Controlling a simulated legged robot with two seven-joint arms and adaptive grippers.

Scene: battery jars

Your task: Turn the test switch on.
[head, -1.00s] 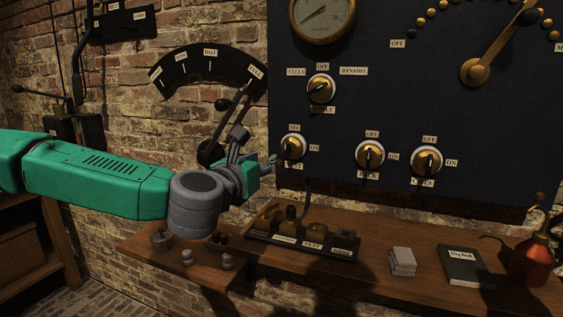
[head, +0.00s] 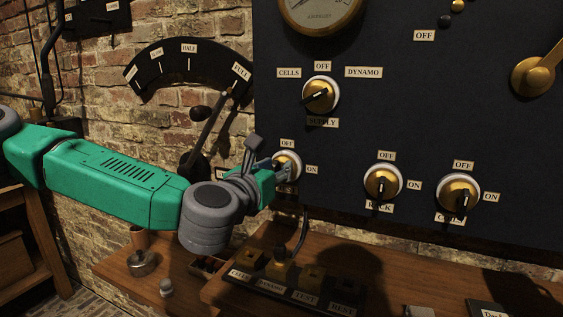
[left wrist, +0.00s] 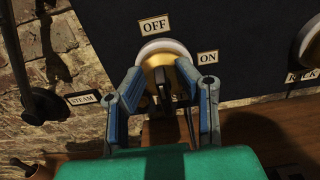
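The left switch of the lower row (head: 287,161) is a round brass one with a white rim, on the dark panel. It has OFF above and ON to its right; its name label is mostly hidden by my gripper, so I cannot read it. The switch also shows in the left wrist view (left wrist: 160,58), its dark lever pointing down. My left gripper (head: 280,168) is at this switch. In the left wrist view its two blue-grey fingers (left wrist: 163,103) are apart, on either side of the lever; contact is unclear. My right gripper is not in view.
Two like switches, RACK (head: 383,184) and CELLS (head: 459,194), sit to the right. The SUPPLY switch (head: 320,95) is above. A long lever (head: 208,130) stands left, near my gripper. Below is a wooden bench (head: 225,288) with a labelled terminal block (head: 290,292).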

